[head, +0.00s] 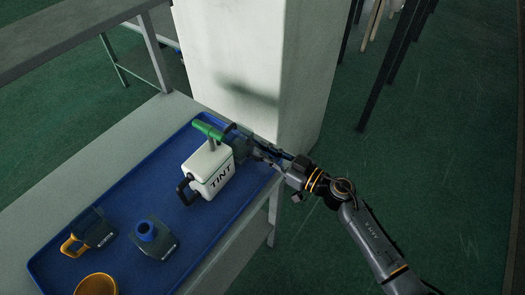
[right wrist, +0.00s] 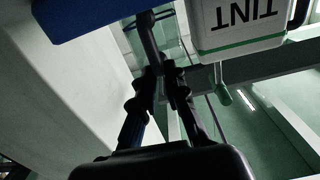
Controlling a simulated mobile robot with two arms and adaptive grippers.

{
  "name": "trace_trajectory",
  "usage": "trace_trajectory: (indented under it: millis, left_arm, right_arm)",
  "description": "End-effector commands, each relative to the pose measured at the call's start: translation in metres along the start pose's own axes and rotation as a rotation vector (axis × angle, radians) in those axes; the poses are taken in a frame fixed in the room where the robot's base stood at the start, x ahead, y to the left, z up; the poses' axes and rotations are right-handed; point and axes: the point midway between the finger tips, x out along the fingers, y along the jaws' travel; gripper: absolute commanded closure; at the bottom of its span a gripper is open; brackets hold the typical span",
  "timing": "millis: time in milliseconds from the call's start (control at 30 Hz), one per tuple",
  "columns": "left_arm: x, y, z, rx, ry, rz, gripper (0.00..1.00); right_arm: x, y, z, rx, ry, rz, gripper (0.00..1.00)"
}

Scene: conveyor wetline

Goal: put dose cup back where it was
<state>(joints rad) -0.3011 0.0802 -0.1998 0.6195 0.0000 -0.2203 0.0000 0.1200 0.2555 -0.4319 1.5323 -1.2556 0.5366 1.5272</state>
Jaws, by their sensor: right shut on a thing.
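My right gripper (head: 265,153) reaches in from the right, over the tray's right edge beside the TINT jug. It is shut on a dark grey thing, which looks like the dose cup (head: 240,137), partly hidden behind the jug. In the right wrist view my right gripper (right wrist: 166,70) closes on the dark handle of the dose cup (right wrist: 148,40). Whether the cup touches the tray cannot be told. The white TINT jug (head: 209,172) has a green-topped pump and black handle and stands upright on the blue tray (head: 122,187). My left gripper is not in view.
On the tray are a dark jug with an orange handle (head: 96,228), a dark container with a blue neck (head: 153,241) and an orange cup (head: 96,285). A white pillar (head: 250,65) rises close behind the gripper. The tray's left middle is bare.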

Motion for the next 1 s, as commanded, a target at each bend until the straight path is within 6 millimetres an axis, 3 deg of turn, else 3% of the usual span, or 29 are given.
trace_trajectory:
  millis: [67,167,600,633,733,1000]
  left_arm:
    - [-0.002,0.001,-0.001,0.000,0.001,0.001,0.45]
    - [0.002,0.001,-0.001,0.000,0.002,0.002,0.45]
    - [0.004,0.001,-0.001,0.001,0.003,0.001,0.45]
    - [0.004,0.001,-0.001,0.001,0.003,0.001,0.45]
    - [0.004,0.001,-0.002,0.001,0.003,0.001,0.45]
    - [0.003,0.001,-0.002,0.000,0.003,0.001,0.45]
  right_arm:
    - [0.014,-0.001,-0.002,0.002,0.003,-0.001,1.00]
    - [0.011,0.000,0.011,0.003,0.000,0.001,1.00]
    - [0.010,0.000,0.017,0.000,0.000,-0.001,1.00]
    - [0.010,0.000,0.017,-0.001,0.000,-0.001,0.86]
    - [0.010,0.000,0.017,-0.001,0.000,0.000,0.65]
    - [0.010,0.000,0.016,0.000,0.000,0.000,0.65]
